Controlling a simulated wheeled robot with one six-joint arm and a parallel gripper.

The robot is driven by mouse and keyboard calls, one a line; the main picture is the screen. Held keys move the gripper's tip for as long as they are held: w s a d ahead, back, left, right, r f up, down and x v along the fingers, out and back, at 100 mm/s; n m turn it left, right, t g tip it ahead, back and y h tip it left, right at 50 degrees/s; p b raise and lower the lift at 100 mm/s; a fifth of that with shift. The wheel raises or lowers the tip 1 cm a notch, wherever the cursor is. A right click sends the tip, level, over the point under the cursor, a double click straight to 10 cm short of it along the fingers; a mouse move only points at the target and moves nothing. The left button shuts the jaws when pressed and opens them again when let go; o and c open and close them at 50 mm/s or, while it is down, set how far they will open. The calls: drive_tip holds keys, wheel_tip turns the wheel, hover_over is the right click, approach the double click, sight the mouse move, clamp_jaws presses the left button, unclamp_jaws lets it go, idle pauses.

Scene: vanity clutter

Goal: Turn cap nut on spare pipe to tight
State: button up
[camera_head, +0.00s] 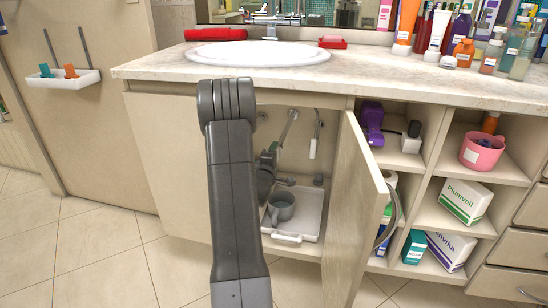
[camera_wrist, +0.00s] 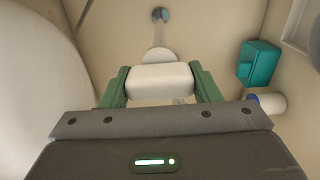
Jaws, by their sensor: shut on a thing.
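In the wrist view my gripper (camera_wrist: 160,84) has its two green fingers on either side of a white rounded block, which looks like the cap nut (camera_wrist: 160,78). The fingers are shut on it. Behind it a round white part and a pale stem, likely the spare pipe (camera_wrist: 158,36), run toward a small grey fitting. In the head view my arm reaches into the open cabinet under the sink, and it hides most of the gripper and the nut. How tight the nut is cannot be told.
A grey mug (camera_head: 281,207) stands in a white tray (camera_head: 305,222) on the cabinet floor. The open cabinet door (camera_head: 352,215) is close on the right. A hanging white-ended hose (camera_head: 313,147) is behind. A teal box (camera_wrist: 259,63) is right of the gripper.

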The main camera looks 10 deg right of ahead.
drive_tip(key=o, duration=1)
drive_tip(key=shift+s, duration=0.1)
drive_tip(key=p+v, duration=0.2)
drive_tip(key=v, duration=1.1)
drive_tip(key=shift+s+a+p, duration=0.1)
drive_tip(key=shift+s+p, duration=0.2)
drive_tip(key=shift+p, duration=0.05)
drive_tip(key=shift+w, duration=0.15)
drive_tip(key=b+x, duration=0.2)
drive_tip(key=x, duration=1.1)
drive_tip(key=shift+w+b, duration=0.2)
drive_tip(key=shift+b, duration=0.2)
